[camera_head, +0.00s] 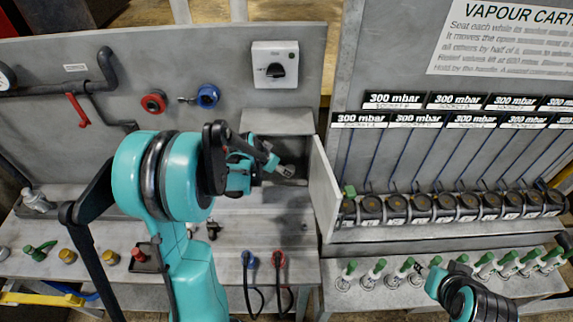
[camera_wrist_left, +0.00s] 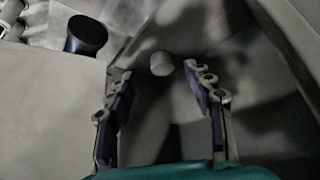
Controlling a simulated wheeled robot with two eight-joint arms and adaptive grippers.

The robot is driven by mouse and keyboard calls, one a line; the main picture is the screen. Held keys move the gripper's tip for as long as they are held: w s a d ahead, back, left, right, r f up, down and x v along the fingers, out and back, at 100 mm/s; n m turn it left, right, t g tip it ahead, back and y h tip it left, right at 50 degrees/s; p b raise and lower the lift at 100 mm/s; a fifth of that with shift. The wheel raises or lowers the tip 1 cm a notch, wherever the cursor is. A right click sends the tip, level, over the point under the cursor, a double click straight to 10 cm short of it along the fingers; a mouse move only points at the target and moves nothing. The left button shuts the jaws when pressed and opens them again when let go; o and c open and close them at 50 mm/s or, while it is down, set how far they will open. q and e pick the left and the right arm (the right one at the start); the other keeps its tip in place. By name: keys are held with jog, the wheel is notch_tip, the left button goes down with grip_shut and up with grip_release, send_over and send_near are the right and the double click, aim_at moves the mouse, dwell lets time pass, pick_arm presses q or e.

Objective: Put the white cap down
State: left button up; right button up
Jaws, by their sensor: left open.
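The white cap (camera_wrist_left: 161,63) shows in the left wrist view as a small pale cylinder. It lies on a grey surface, just beyond and between the fingertips of my left gripper (camera_wrist_left: 156,84). The fingers are spread apart and I see no contact with the cap. In the head view my left gripper (camera_head: 268,163) reaches into the shadowed recess left of an upright grey panel. I cannot make out the cap clearly there. Part of my right arm shows at the lower right of the head view, with its gripper (camera_head: 436,275) too unclear to read.
An upright grey panel (camera_head: 322,190) stands right of the recess. Beyond it is a row of black cartridges (camera_head: 420,209). Several green-handled valves (camera_head: 406,266) stand in front. A black round part (camera_wrist_left: 87,33) is at the upper left in the wrist view.

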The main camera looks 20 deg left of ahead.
pick_arm(q)
jog(key=s+a, duration=0.2)
jog(key=s, duration=0.7)
jog(key=s+d+r+n+y, duration=0.1)
jog(key=s+d+r+n, duration=0.1)
jog(key=s+d+r, duration=0.9)
jog(key=s+d, duration=0.1)
jog(key=d, duration=0.2)
jog(key=shift+s+d+n+t, duration=0.2)
jog(key=shift+d+n+t, duration=0.1)
jog(key=shift+n+t, duration=0.1)
notch_tip(320, 180, down, 14)
jog(key=b, duration=1.4)
jog(key=shift+f, duration=0.15)
